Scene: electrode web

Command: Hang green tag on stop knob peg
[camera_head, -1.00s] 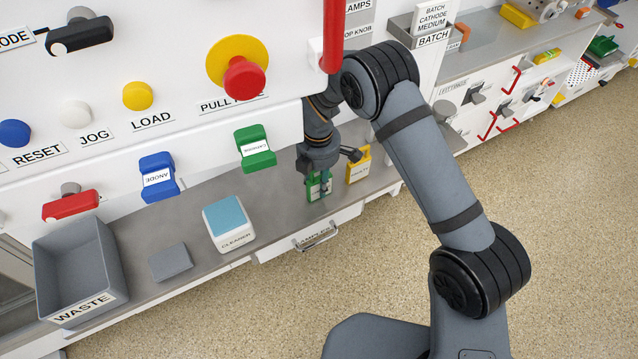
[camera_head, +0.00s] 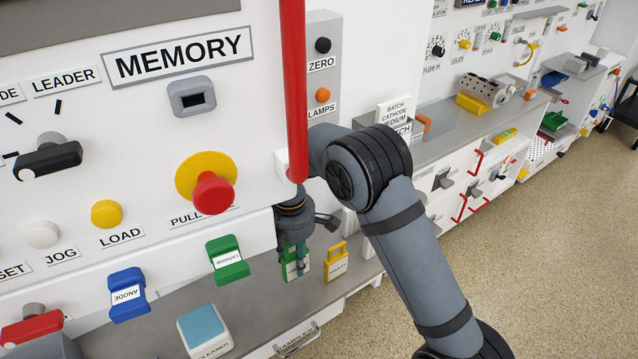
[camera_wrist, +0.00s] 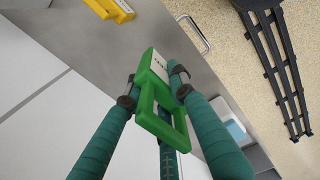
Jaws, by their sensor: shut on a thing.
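The green tag (camera_head: 289,270) is a square frame with a white label and an open loop. My gripper (camera_head: 297,255) is shut on it, beneath the white machine front. The wrist view shows the tag (camera_wrist: 150,68) between the teal fingers of my gripper (camera_wrist: 154,89), with its open loop (camera_wrist: 180,130) toward the camera. A grey panel (camera_head: 332,25) carries a black knob labelled ZERO and an orange knob labelled LAMPS. My arm covers the area below it.
A yellow tag (camera_head: 336,265) stands on the grey shelf (camera_head: 262,303) right of the green tag. A vertical red bar (camera_head: 293,80) and a red button on a yellow disc (camera_head: 212,193) stand out near my arm. Blue (camera_head: 127,297) and green (camera_head: 227,258) handles project from the front.

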